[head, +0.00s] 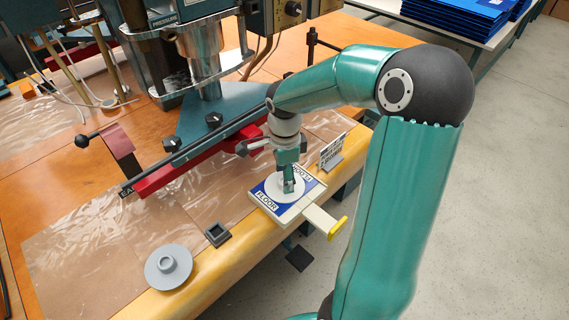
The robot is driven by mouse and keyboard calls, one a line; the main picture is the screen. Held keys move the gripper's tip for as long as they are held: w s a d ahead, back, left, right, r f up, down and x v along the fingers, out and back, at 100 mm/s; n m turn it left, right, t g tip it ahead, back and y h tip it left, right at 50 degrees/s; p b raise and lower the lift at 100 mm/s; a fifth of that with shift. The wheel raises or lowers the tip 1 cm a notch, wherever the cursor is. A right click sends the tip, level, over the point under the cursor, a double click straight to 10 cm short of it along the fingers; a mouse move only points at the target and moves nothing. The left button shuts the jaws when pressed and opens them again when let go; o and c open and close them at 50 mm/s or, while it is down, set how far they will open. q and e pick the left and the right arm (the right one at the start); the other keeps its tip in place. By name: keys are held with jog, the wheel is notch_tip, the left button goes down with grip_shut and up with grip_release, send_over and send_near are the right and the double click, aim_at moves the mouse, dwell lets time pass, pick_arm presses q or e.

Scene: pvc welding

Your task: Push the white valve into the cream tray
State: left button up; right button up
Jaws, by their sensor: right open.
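The white valve (276,190) shows as a round white disc. It sits over the blue, lettered face of the cream tray (314,198) near the table's front edge. My right gripper (289,187) points down over the valve's middle with its fingertips at the disc. It is open. The fingers hide the valve's centre, and I cannot tell whether they touch it. My left gripper is not in view.
A cream handle with a yellow end (338,228) sticks out past the table edge. A small sign (331,153) stands behind the tray. A grey flanged disc (168,267) and small dark square block (217,234) lie to the left. A red bar (190,168) and press stand behind.

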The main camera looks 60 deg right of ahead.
notch_tip(320, 180, up, 12)
jog(key=shift+f, duration=0.15)
dwell(1.0)
